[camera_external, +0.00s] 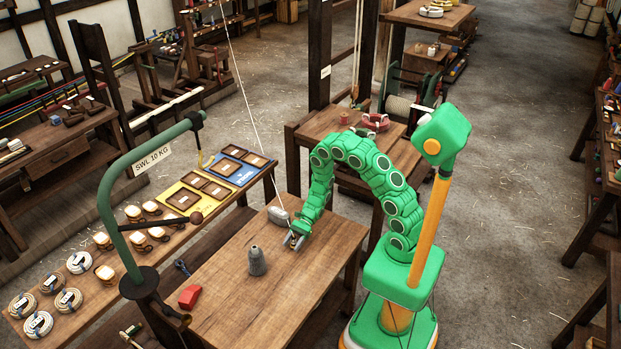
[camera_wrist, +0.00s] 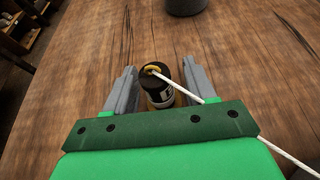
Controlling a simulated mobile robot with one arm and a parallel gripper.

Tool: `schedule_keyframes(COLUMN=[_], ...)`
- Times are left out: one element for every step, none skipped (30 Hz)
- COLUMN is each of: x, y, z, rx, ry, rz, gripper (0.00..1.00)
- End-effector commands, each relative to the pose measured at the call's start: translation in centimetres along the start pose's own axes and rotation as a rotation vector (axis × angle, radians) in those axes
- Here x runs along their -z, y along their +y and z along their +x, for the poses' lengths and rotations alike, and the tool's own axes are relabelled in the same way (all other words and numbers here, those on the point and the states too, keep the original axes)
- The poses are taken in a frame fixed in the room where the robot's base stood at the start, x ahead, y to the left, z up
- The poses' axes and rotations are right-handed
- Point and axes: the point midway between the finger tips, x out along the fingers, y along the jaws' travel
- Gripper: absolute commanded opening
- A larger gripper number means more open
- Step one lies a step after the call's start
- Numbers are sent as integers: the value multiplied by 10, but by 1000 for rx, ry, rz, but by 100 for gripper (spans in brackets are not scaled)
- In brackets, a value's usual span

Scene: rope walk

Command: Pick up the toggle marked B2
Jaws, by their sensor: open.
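My gripper (camera_external: 294,240) is low over the wooden table (camera_external: 232,304), reaching down from the right. In the wrist view my gripper (camera_wrist: 152,88) is open, with one grey finger on each side of a dark toggle (camera_wrist: 159,88). The toggle has a black top, a yellow ring and a pale label. Only part of one dark character shows on the label, so I cannot read the full mark. The toggle's lower part is hidden behind my green palm. A white cord (camera_wrist: 187,88) runs from the ring toward the lower right, across my gripper.
A grey cone (camera_external: 257,262) and a red block (camera_external: 189,297) stand on the table. A grey rounded block (camera_external: 278,215) lies close behind my gripper. A green hooked post (camera_external: 110,205) rises at the table's left. The table's front right is clear.

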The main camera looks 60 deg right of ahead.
Motion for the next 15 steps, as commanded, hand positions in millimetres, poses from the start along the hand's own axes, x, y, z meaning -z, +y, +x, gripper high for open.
schedule_keyframes(x=[0, 0, 0, 0, 0, 0, 0, 0, 0, 0, 0, 0, 0, 0, 0], y=[0, 0, 0, 0, 0, 0, 0, 0, 0, 0, 0, 0, 0, 0, 0], z=[2, 3, 4, 4, 5, 5, 5, 4, 4, 4, 4, 4, 4, 4, 4], rx=[0, 0, 0, 0, 1, 1, 1, 1, 1, 1, 1, 1, 1, 1, 1], ry=[0, 0, 0, 0, 0, 0, 0, 0, 0, 0, 0, 0, 0, 0, 0], rz=[0, 0, 0, 0, 0, 0, 0, 0, 0, 0, 0, 0, 0, 0, 0], gripper=[55, 55, 55, 55, 55, 55, 55, 55, 55, 55, 54, 47, 43, 38, 32])
